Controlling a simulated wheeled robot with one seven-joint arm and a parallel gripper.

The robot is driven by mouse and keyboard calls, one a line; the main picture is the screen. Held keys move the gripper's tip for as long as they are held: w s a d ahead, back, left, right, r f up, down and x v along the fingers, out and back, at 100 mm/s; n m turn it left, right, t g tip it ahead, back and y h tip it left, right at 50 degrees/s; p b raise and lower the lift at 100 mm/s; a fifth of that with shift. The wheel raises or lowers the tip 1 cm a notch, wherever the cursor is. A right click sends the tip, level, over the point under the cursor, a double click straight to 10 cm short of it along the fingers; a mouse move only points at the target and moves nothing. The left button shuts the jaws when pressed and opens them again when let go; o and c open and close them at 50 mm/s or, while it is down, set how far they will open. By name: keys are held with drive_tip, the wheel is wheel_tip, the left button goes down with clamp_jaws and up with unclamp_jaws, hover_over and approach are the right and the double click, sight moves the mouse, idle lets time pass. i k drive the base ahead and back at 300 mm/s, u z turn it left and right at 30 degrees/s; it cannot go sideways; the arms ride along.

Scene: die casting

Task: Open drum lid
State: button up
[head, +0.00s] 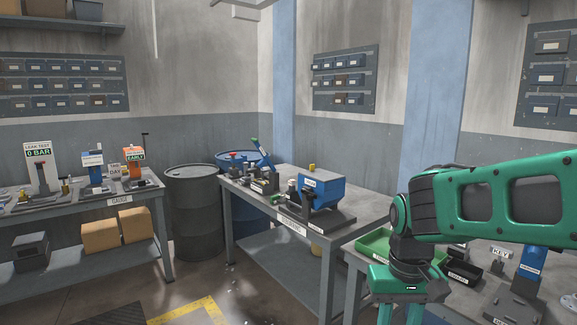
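Two barrels stand behind: a dark grey drum (193,212) with a closed-looking flat top, and a blue drum (240,158) partly hidden by the bench. My gripper (406,302) hangs down at the lower right, in front of the bench and apart from all of these. Its fingertips are cut off by the bottom edge, so its opening cannot be told.
A green tray (374,243) and small fixtures lie on the right bench near my arm. A left bench (80,213) carries gauges. Floor between the benches is open, with yellow marking (195,311).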

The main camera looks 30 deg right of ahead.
sight(322, 175)
drive_tip(key=z, duration=0.35)
drive_tip(key=i, duration=1.2)
drive_tip(key=z, duration=0.55)
